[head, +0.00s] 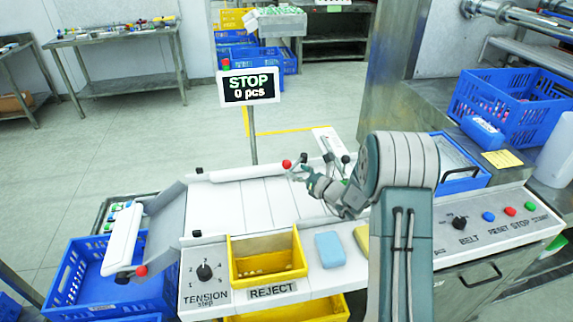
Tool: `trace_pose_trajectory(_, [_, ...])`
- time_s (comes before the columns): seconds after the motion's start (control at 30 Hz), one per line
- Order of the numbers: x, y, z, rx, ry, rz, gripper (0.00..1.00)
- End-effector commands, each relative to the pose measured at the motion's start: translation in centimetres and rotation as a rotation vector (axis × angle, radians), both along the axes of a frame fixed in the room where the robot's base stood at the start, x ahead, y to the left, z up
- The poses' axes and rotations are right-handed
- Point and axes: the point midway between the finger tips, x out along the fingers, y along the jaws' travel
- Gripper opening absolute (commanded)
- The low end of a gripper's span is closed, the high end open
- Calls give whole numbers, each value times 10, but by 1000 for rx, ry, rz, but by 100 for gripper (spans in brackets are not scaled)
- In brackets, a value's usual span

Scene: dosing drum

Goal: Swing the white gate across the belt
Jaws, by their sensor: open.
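The white belt (245,205) runs across the middle of the head view. A white bar-like part (325,142) stands at its far right, partly hidden by my arm, and a red ball knob (286,164) shows near it. A second white bar (122,238) with another red knob (141,271) is at the belt's left end. I cannot tell for sure which bar is the gate. My gripper (294,175) is open above the belt's far right part, close to the far red knob; whether they touch is unclear.
A yellow reject bin (266,277) and a blue sponge (329,249) lie along the front edge. A tension dial (204,272) is at front left, belt buttons (488,216) at right. A STOP display (249,87) stands behind the belt. Blue crates flank both sides.

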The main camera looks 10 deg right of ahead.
Motion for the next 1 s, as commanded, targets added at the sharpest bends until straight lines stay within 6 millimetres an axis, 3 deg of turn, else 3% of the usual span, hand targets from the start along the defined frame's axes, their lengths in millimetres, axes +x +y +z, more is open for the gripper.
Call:
trace_pose_trajectory(0.23, [31, 21, 0, -1, -1, 1, 78])
trace_pose_trajectory(0.6, [38, 26, 0, 0, 0, 1, 78])
trace_pose_trajectory(0.63, [38, 26, 0, 0, 0, 0, 74])
trace_pose_trajectory(0.8, [38, 25, 0, 0, 0, 0, 0])
trace_pose_trajectory(1.0, [38, 25, 0, 0, 0, 1, 0])
